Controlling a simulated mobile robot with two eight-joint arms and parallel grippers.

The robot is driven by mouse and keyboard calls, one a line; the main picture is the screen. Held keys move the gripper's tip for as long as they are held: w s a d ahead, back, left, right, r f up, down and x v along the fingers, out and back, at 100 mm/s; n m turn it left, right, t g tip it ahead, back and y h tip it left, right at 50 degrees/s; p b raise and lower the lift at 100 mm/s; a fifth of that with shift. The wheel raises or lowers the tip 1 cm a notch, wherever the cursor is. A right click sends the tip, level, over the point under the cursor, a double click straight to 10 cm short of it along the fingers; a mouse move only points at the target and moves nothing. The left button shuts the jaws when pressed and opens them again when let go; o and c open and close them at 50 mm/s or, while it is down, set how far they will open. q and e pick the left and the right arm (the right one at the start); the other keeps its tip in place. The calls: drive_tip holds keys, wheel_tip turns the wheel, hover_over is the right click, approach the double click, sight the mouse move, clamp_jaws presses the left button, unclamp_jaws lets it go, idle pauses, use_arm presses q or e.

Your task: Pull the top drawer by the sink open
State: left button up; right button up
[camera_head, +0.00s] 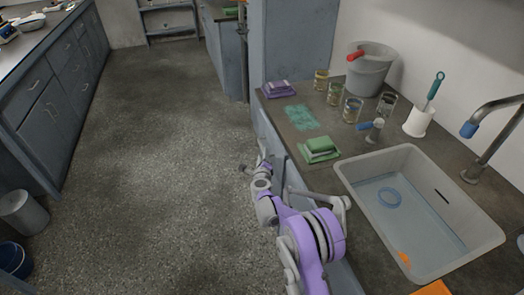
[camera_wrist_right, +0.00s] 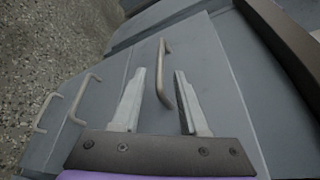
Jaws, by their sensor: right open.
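The top drawer (camera_wrist_right: 218,75) is a grey-blue front just below the dark worktop edge in the right wrist view. It looks flush with the cabinet. Its pale bar handle (camera_wrist_right: 164,78) lies between the two fingers of my right gripper (camera_wrist_right: 159,76). The fingers are apart, one on each side of the handle, and I cannot tell whether either touches it. In the head view my right gripper (camera_head: 264,164) is at the cabinet front beside the worktop, small and partly hidden by my arm. The sink (camera_head: 349,166) is set in the worktop to the right. My left gripper is not in view.
Lower handles (camera_wrist_right: 86,97) show on the cabinet front. The floor (camera_head: 165,170) left of the cabinet is clear.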

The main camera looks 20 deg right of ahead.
drive_tip(key=x, duration=0.5)
clamp_jaws()
idle(1.4)
